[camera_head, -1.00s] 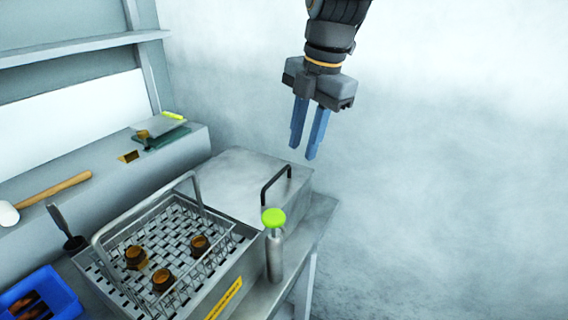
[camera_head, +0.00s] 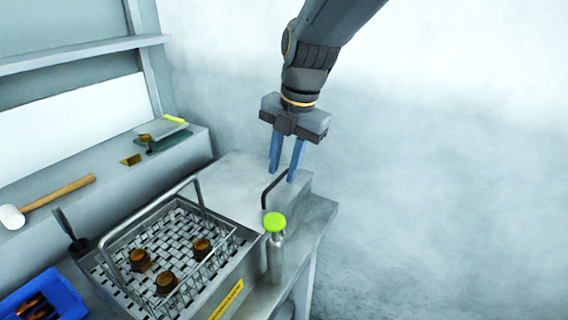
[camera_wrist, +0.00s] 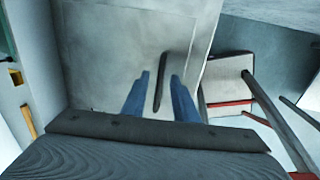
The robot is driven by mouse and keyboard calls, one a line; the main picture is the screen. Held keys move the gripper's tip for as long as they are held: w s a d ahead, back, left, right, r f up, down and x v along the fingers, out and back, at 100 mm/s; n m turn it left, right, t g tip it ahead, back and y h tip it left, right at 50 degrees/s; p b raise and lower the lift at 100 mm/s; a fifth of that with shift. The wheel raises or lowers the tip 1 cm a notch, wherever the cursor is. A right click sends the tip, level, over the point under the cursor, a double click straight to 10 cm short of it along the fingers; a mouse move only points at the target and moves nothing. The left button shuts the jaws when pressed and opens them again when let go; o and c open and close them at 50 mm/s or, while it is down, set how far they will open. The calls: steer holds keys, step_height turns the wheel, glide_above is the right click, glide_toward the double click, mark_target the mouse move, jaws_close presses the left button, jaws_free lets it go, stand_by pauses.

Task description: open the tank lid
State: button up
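The tank lid (camera_head: 237,176) is a flat grey metal plate, lying shut behind the wire basket. Its black bar handle (camera_head: 265,190) stands at the lid's right side. In the wrist view the lid (camera_wrist: 105,45) fills the upper middle, and the handle (camera_wrist: 160,80) shows between my fingers. My gripper (camera_head: 283,176) is open, its two blue fingers pointing down just over the handle's far end. In the wrist view my gripper (camera_wrist: 160,80) has a finger on each side of the handle. Whether the fingers touch it, I cannot tell.
A wire basket (camera_head: 116,240) with brown parts stands in front of the lid. A bottle with a green top (camera_head: 275,250) stands close by the handle.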

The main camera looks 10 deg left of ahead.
jaws_close()
stand_by(1.4)
